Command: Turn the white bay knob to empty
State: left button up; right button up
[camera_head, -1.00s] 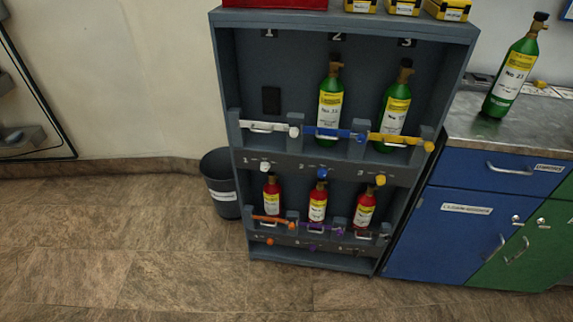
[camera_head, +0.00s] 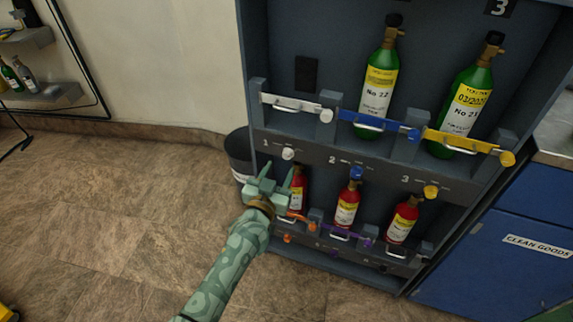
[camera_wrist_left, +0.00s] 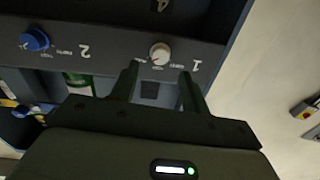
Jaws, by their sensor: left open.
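The white bay knob (camera_head: 288,153) is on the dark strip by the number 1, below the empty upper bay with the white bar (camera_head: 291,106). In the left wrist view the white knob (camera_wrist_left: 160,53) shows upside down, with small lettering around it that I cannot read. My left gripper (camera_head: 271,176) is open and empty, just below and left of the knob. In the left wrist view its two fingers (camera_wrist_left: 158,85) point toward the strip, with the knob beyond the tips and apart from them. My right gripper is not in view.
The blue knob (camera_head: 356,173) and yellow knob (camera_head: 431,191) sit along the same strip. Green cylinders (camera_head: 377,85) stand above; red cylinders (camera_head: 347,203) stand below, one close to my gripper. A dark bin (camera_head: 238,150) stands left of the rack.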

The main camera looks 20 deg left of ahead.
aim_at(286, 156)
pick_arm(q)
jog(key=w+b, duration=0.1)
jog(key=w, duration=0.3)
jog(key=shift+f, duration=0.2)
jog(key=shift+w+r, duration=0.2)
jog(key=shift+w, duration=0.1)
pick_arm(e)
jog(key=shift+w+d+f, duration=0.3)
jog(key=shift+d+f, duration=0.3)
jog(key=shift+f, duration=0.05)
pick_arm(q)
jog(key=c, duration=1)
